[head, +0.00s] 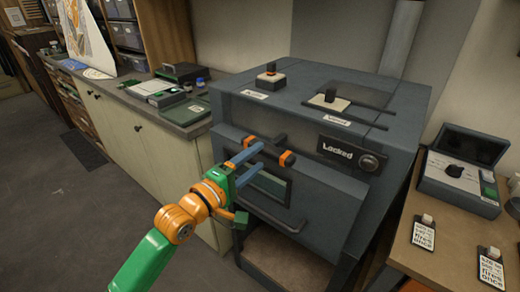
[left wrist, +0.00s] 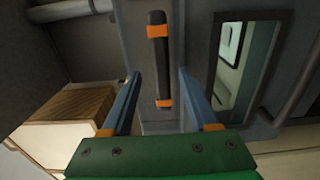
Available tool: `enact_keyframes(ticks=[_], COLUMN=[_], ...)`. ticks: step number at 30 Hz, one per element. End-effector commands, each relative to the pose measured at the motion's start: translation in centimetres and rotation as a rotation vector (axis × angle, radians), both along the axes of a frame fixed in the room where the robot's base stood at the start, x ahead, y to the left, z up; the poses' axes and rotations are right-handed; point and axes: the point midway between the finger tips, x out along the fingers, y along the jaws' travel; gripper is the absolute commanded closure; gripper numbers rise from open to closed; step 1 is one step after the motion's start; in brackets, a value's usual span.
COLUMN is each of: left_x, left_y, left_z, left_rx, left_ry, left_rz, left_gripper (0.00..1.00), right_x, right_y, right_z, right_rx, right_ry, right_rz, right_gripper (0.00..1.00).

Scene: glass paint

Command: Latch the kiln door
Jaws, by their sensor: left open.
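The kiln (head: 310,200) is a large grey box with a windowed door. Its black latch handle (head: 287,159) has orange bands and sits at the upper part of the door front. A panel right of it reads "Locked" (head: 340,149). My left gripper (head: 262,152) is open, with its blue fingers reaching to the handle. In the left wrist view the handle (left wrist: 158,62) lies between the two spread fingers (left wrist: 159,85), apart from both. In the head view the fingers partly hide the handle. My right gripper is not in view.
Two small switch boxes stand on the kiln top (head: 300,78). On the right, a wooden bench (head: 395,245) holds a grey control box (head: 460,180) and two cards. A long cabinet (head: 140,135) with trays runs along the left.

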Motion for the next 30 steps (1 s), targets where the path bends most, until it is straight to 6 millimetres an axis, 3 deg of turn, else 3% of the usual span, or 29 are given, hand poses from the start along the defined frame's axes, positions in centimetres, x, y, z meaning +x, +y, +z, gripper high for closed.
enact_keyframes(ticks=[6, 15, 17, 22, 30], left_x=[2.2, 2.5, 2.5, 2.5, 2.5], left_y=[-1.6, -1.8, -1.8, -1.8, -1.8], left_z=[0.0, -0.1, -0.1, -0.1, -0.1], left_rx=[0.003, 0.004, 0.004, 0.004, 0.004], left_ry=[-0.001, -0.002, -0.002, -0.002, -0.002], left_rz=[0.001, 0.002, 0.002, 0.002, 0.003], left_gripper=[0.40, 0.40, 0.53, 0.99, 1.00], right_x=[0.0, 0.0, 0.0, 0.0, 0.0], right_y=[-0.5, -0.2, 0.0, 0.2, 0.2], right_z=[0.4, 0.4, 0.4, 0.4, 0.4], right_rx=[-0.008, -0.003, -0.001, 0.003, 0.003], right_ry=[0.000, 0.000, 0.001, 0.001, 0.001], right_rz=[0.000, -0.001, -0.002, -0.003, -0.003], right_gripper=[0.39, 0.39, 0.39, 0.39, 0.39])
